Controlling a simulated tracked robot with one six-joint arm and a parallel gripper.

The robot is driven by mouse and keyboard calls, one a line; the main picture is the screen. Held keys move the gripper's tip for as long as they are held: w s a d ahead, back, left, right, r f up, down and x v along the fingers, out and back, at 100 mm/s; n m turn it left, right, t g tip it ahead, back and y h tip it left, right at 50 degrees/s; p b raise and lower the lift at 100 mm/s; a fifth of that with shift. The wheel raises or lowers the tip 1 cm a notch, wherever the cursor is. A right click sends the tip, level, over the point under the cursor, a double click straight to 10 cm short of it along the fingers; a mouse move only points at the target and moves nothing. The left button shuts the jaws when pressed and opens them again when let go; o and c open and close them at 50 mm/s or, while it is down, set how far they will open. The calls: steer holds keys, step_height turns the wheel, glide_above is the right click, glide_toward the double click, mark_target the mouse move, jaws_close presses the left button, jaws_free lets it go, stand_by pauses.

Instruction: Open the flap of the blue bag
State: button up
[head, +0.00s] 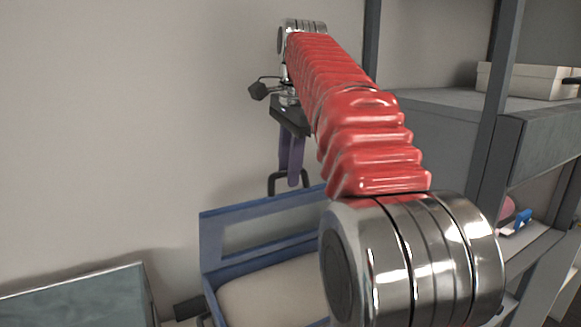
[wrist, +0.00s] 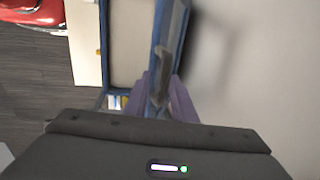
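The blue bag shows as a blue-framed box in the head view, with a pale padded inside (head: 265,297). Its flap (head: 208,238), a blue frame around a grey panel, stands raised at the back. A dark handle (head: 273,184) sticks up from the flap's top edge. My gripper (head: 292,180) points down with its purple fingers at the handle. In the wrist view the fingers (wrist: 163,85) lie on either side of the handle and the flap (wrist: 176,45), which is seen nearly edge-on. I cannot tell whether they press on it. The pale inside (wrist: 128,45) also shows there.
A plain wall (head: 130,110) stands close behind the bag and flap. A grey shelf unit (head: 440,100) with a white box (head: 525,80) stands at the right. A grey-green panel (head: 80,298) is at the lower left. Dark floor (wrist: 40,85) shows in the wrist view.

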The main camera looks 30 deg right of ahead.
steer(key=shift+o, duration=1)
steer(key=shift+s+r, duration=0.1)
steer(key=shift+r, duration=0.05)
steer(key=shift+r, duration=0.1)
step_height(320, 180, up, 7)
steer(key=s, duration=0.1)
steer(key=shift+s, duration=0.15)
steer(key=shift+r, duration=0.1)
steer(key=w+r+t, duration=0.5)
steer(key=w+r, duration=0.1)
steer(key=shift+w+r, duration=0.25)
steer(key=shift+w, duration=0.1)
